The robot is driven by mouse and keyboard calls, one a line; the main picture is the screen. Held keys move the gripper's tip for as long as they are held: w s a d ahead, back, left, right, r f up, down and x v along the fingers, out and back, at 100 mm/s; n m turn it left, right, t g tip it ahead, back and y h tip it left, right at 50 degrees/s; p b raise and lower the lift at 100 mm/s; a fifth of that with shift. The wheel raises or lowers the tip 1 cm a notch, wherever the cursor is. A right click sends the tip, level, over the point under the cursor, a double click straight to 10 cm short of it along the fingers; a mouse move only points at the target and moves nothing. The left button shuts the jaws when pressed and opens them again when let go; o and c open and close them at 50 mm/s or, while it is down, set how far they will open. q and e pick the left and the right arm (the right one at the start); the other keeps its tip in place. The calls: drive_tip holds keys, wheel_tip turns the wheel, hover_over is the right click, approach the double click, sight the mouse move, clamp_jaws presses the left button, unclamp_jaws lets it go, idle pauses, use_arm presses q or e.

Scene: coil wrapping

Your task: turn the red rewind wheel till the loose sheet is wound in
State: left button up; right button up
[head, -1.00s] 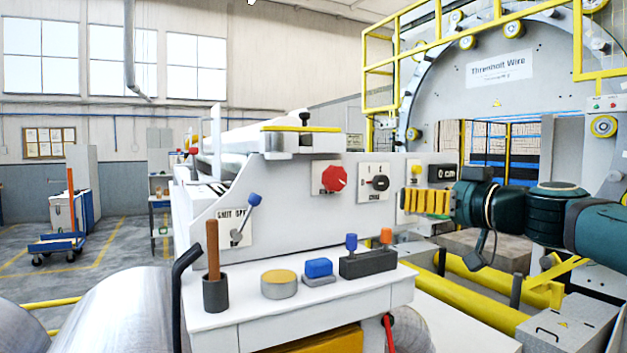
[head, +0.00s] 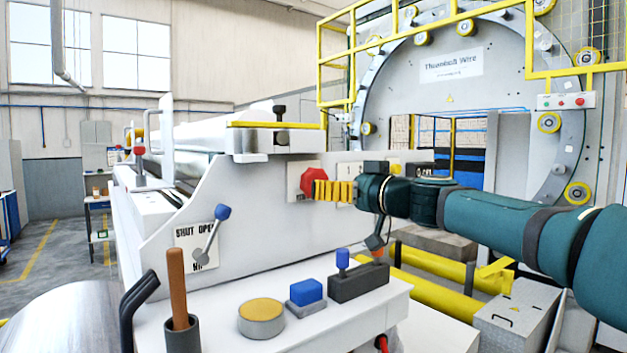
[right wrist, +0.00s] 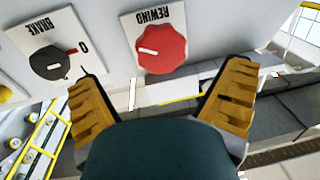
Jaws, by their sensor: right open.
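The red rewind wheel (head: 313,182) is a knob on a white plate on the machine's grey panel. In the right wrist view the wheel (right wrist: 161,48) shows whole, with a white pointer mark, under the word REWIND. My right gripper (head: 318,190) has yellow fingers and reaches in from the right, close to the wheel in the head view. In the wrist view its fingers (right wrist: 160,85) are spread apart with nothing between them, and the wheel lies beyond the gap, apart from them. My left gripper is not in view. I cannot make out the loose sheet.
A black brake knob (right wrist: 48,62) sits beside the wheel. The shut/open lever (head: 212,235) is on the panel's left. A white shelf below holds a pot with a wooden handle (head: 178,285), a yellow-topped tin (head: 261,318), a blue block (head: 306,291) and a dark holder (head: 358,282).

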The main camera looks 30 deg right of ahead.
sight(311, 182)
drive_tip(key=w, duration=0.3)
drive_tip(key=w+a+p, duration=0.1)
drive_tip(key=w, duration=0.2)
drive_tip(key=shift+w+a, duration=0.15)
drive_tip(key=shift+w, duration=0.2)
drive_tip(key=c, duration=1.2)
